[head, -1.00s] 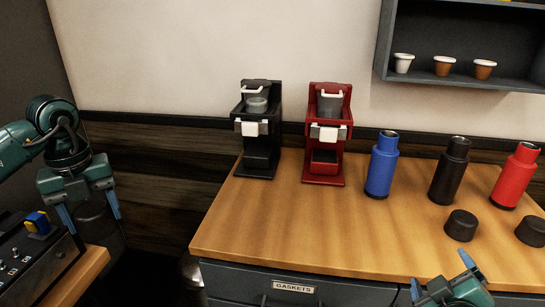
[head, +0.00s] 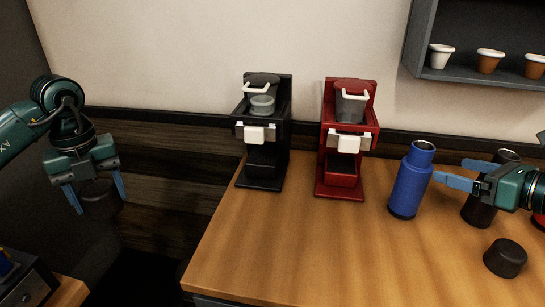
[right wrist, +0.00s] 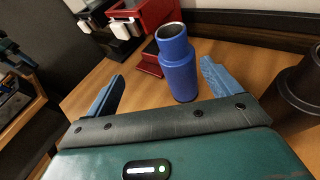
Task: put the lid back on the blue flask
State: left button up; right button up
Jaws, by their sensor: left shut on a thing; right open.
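The blue flask (head: 410,185) stands upright and lidless on the wooden counter, right of the red brewer. It also shows in the right wrist view (right wrist: 178,68), lying between the lines of my right fingers. My right gripper (head: 452,180) is open, just right of the flask, its fingers pointing at it; I see no clear contact. My left gripper (head: 96,197) is shut on a dark round lid (head: 98,203), held in the air left of the counter. Another dark lid (head: 505,258) lies on the counter at the front right.
A black brewer (head: 262,160) and a red brewer (head: 343,175) stand at the counter's back. A black flask (head: 479,211) is partly hidden behind my right gripper. A red flask shows at the right edge. A wall shelf (head: 460,76) holds cups. The counter's front left is clear.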

aim_at(428, 166)
pick_arm(q)
jog(key=shift+w, duration=0.3)
pick_arm(e)
jog(key=shift+w+d+f+g+h, duration=0.1)
jog(key=shift+d+g+h, duration=0.1)
jog(key=shift+d+h, duration=0.25)
jog(key=shift+w+d+f+g+h, duration=0.1)
jog(key=shift+d+g+h, duration=0.15)
jog(key=shift+d, duration=0.35)
pick_arm(q)
jog(key=shift+s, duration=0.1)
pick_arm(e)
jog(key=shift+s, duration=0.1)
pick_arm(q)
jog(key=shift+r, duration=0.1)
jog(key=shift+r, duration=0.15)
jog(key=shift+r+p, duration=0.75)
jog(key=shift+p, duration=0.2)
pick_arm(e)
jog(key=x, duration=0.6)
jog(key=shift+a+r, duration=0.1)
jog(key=shift+w+a+f, duration=0.15)
jog(key=shift+w+f, duration=0.1)
jog(key=shift+w, duration=0.15)
